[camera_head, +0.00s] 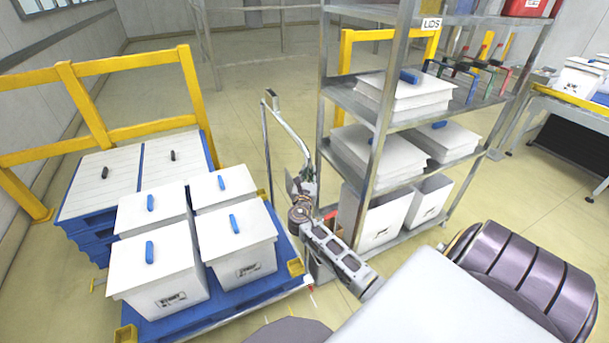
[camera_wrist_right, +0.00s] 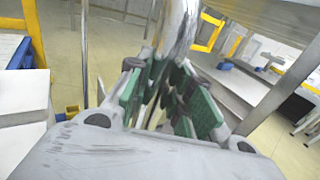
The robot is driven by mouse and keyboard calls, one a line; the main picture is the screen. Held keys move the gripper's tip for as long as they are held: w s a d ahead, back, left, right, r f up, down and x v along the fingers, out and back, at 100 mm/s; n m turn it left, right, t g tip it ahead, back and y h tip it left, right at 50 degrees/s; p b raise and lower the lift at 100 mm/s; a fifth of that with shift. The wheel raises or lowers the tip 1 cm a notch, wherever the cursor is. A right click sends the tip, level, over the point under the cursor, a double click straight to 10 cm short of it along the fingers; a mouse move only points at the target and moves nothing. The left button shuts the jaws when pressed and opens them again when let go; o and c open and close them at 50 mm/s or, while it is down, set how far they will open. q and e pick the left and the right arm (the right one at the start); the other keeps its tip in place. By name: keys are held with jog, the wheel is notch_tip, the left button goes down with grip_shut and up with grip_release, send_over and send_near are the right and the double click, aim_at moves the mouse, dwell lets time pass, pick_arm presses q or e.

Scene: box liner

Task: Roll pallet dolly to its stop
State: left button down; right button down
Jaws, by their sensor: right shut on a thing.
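The pallet dolly (camera_head: 237,300) is a low blue base with yellow corner pieces at the lower left of the head view. It carries several white boxes with white lids and blue grips. Its grey tubular handle (camera_head: 288,131) rises at its right side and bends over at the top. My right gripper (camera_head: 304,187) is shut on the handle, low on the tube. In the right wrist view the green-padded fingers (camera_wrist_right: 168,95) close around the grey handle tube (camera_wrist_right: 178,30). The exact contact is partly hidden by the fingers. My left gripper is out of view. The dolly's wheels are hidden.
A grey shelf rack (camera_head: 330,100) with lids and boxes stands close right of my gripper. Open floor (camera_head: 250,75) lies at the back.

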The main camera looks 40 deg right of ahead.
jog(key=shift+s+d, duration=0.15)
jog(key=shift+d, duration=0.2)
jog(key=c, duration=1.3)
grip_release()
jog(key=shift+s+d, duration=0.1)
jog(key=shift+s, duration=0.05)
jog(key=shift+o, duration=0.2)
jog(key=shift+a, duration=0.25)
jog(key=shift+s+a, duration=0.25)
jog(key=shift+a, duration=0.2)
jog(key=v, duration=1)
jog(key=shift+s+a, duration=0.2)
jog(key=shift+s, duration=0.15)
jog(key=shift+m, duration=0.3)
